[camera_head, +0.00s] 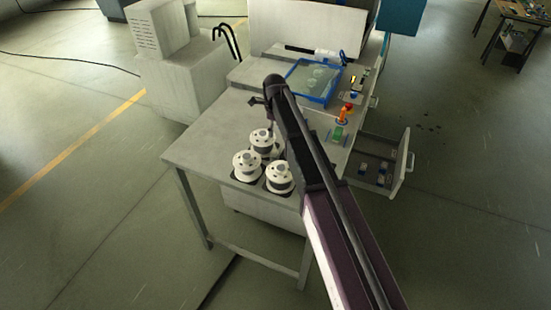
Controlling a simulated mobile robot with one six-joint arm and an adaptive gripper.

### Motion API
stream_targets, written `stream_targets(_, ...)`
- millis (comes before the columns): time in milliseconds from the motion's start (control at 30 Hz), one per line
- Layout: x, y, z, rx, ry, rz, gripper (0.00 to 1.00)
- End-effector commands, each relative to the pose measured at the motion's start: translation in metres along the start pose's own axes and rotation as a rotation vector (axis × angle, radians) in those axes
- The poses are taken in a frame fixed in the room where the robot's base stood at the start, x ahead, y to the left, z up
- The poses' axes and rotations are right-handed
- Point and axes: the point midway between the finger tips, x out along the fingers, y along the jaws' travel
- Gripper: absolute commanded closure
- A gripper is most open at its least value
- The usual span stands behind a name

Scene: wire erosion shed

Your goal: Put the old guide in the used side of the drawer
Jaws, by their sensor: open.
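The drawer (401,178) stands pulled out at the right side of the bench. Several small blue and pale pieces lie in it; I cannot tell which side is the used one. I cannot pick out the old guide for certain at this size. My gripper (262,104) is open above the bench top, left of the blue tray and behind the white spools. I see nothing held in it. My dark arm crosses the middle of the view and hides part of the bench.
Several white spools (247,164) stand at the bench's front. A blue-rimmed tray (298,92) with liquid lies farther back. An orange-topped object (346,112) and a green pad (338,132) are near the right edge. The left bench top (215,135) is clear.

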Motion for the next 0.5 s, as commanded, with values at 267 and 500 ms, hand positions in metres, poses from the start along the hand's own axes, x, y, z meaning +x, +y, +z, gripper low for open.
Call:
stream_targets(267,0.026,0.000,-0.001,0.001,0.000,0.000,0.17)
stream_targets(500,0.044,-0.001,-0.001,0.001,0.000,0.000,0.17)
